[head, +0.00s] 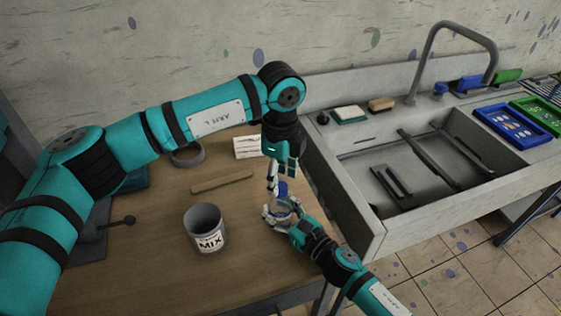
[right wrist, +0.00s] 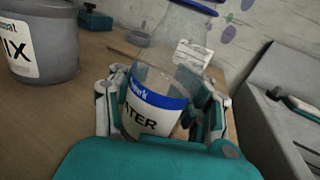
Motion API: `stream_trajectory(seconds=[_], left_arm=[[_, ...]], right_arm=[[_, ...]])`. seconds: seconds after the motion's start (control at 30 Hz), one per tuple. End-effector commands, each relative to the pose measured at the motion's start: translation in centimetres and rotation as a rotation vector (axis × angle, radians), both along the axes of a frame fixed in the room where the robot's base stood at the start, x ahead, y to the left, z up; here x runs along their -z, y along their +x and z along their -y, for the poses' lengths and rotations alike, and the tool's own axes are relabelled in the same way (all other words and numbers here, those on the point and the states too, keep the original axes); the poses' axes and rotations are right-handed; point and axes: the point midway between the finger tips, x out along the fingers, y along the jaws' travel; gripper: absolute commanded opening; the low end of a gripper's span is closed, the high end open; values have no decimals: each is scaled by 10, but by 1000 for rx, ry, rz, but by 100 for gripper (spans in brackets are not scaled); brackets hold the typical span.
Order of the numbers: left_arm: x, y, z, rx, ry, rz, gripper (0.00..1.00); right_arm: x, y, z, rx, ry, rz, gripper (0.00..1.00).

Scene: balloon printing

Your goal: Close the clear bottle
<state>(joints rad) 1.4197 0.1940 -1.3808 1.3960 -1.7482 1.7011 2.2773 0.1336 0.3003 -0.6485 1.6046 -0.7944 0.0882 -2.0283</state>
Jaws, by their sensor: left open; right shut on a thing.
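The clear bottle (right wrist: 168,62) has a blue and white label reading "...TER". It stands upright on the table, tilted in the right wrist picture. My right gripper (right wrist: 160,112) is shut around its lower body, one finger on each side. In the head view, the bottle (head: 282,203) is small and partly covered by my right gripper (head: 280,214). A blue part (right wrist: 194,7) shows at the bottle's top; I cannot tell whether it is a seated cap or a ring. My left gripper (head: 277,183) is open, pointing down just above the bottle's top.
A grey MIX can (head: 207,240) stands left of the bottle on the wooden table (head: 160,285). A wooden stick (head: 222,183) and a white labelled block (head: 247,147) lie behind. The sink (head: 350,205) is to the right, with blue (head: 510,130) and green trays beyond.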

Motion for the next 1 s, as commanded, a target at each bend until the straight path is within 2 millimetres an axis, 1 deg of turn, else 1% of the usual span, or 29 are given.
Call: stream_trajectory(seconds=[0.03, 0.1, 0.2, 0.53, 0.57, 0.9, 0.93, 1.0], left_arm=[[7, 0, 0, -1, -1, 0, 50], [14, 0, 0, -1, 0, -1, 50], [21, 0, 0, -1, 0, 1, 50], [24, 0, 0, 0, -1, 2, 50], [24, 0, 0, 0, -1, 2, 48], [23, 0, 0, 0, -1, 2, 3], [23, 0, 0, 0, -1, 2, 0], [23, 0, 0, 0, -1, 2, 0]], right_arm=[[0, 0, 0, 0, 0, 0, 0], [0, 0, 0, 0, 0, 0, 0], [0, 0, 0, 0, 0, 0, 0], [0, 0, 0, 0, 0, 0, 0], [0, 0, 0, 0, 0, 0, 0], [0, 0, 0, 0, 0, 0, 0], [0, 0, 0, 0, 0, 0, 0], [0, 0, 0, 0, 0, 0, 0]])
